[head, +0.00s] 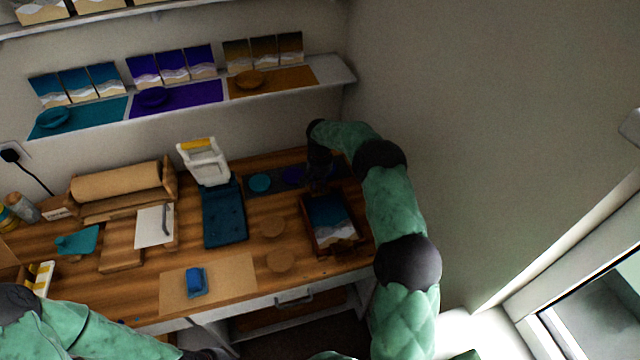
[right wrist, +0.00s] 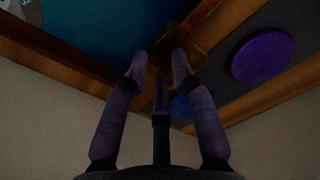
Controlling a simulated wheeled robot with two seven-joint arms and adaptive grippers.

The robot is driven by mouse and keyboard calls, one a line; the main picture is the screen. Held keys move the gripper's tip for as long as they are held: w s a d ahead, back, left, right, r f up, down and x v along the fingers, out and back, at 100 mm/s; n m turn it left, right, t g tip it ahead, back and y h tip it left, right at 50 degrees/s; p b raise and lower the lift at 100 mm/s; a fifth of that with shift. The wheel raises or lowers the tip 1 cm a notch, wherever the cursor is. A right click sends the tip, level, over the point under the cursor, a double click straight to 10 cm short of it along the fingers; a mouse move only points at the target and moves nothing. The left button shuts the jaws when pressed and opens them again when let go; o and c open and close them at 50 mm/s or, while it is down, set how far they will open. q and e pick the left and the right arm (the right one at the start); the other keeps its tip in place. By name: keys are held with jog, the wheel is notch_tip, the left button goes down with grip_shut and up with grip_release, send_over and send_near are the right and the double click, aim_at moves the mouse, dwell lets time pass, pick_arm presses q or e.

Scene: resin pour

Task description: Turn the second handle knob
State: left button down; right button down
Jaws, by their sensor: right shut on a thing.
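The wooden tray (head: 306,213) with blue and white resin lies on the right of the bench. Its wall (right wrist: 65,55) crosses the right wrist view. My right gripper (head: 318,184) reaches down at the tray's far end. In the right wrist view its fingers (right wrist: 161,62) close around a small brownish handle knob (right wrist: 190,45) at the tray's wall, partly hidden and dark. A brown handle (head: 343,246) shows at the tray's near end. My left gripper (head: 205,354) is at the bottom edge, mostly cut off, so its jaws cannot be judged.
A purple disc (head: 293,175) and a teal disc (head: 260,182) lie on a dark strip beside the right gripper. A white-framed stand with a dark blue pad (head: 223,215) is left of the tray. Round wooden coasters (head: 272,226) lie between. The wall is close on the right.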

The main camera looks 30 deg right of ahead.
jog(key=c, duration=1)
grip_release()
jog(key=shift+r, duration=0.1)
notch_tip(320, 180, up, 12)
